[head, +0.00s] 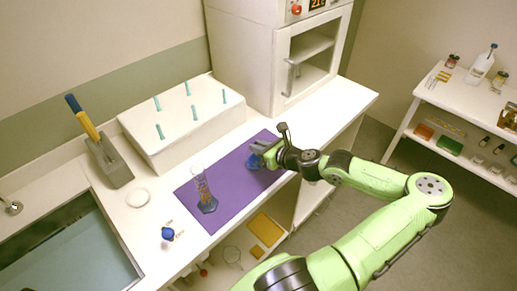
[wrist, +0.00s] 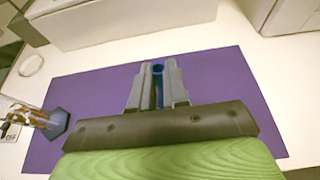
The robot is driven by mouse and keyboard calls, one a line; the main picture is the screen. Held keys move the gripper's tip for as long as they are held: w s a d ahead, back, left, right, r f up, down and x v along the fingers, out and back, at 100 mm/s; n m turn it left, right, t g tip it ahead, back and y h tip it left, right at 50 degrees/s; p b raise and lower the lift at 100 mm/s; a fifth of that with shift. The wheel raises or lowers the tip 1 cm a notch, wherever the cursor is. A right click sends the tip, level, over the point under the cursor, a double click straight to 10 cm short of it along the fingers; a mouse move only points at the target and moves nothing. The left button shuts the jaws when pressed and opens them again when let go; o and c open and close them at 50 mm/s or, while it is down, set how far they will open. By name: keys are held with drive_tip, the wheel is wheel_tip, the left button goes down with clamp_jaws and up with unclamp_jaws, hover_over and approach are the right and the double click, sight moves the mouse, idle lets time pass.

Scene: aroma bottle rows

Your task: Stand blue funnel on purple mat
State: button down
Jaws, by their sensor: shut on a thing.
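The blue funnel (head: 254,162) is between the fingers of my gripper (head: 260,153), over the right part of the purple mat (head: 228,183). In the wrist view, my gripper (wrist: 157,90) is shut on the blue funnel (wrist: 158,70), and only a narrow blue strip and a round blue end show between the fingers. The purple mat (wrist: 225,80) lies flat below. I cannot tell whether the funnel touches the mat. Most of the funnel is hidden by the fingers.
A clear cylinder with a blue hexagonal base (head: 207,205) stands on the mat's left part. A white box with teal pegs (head: 185,130) stands behind the mat. A white ring (head: 138,197) and a small blue-topped item (head: 168,234) are left of it. Mat space between cylinder and gripper is clear.

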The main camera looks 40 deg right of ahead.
drive_tip(key=shift+f, duration=0.15)
drive_tip(key=c, duration=1.1)
unclamp_jaws()
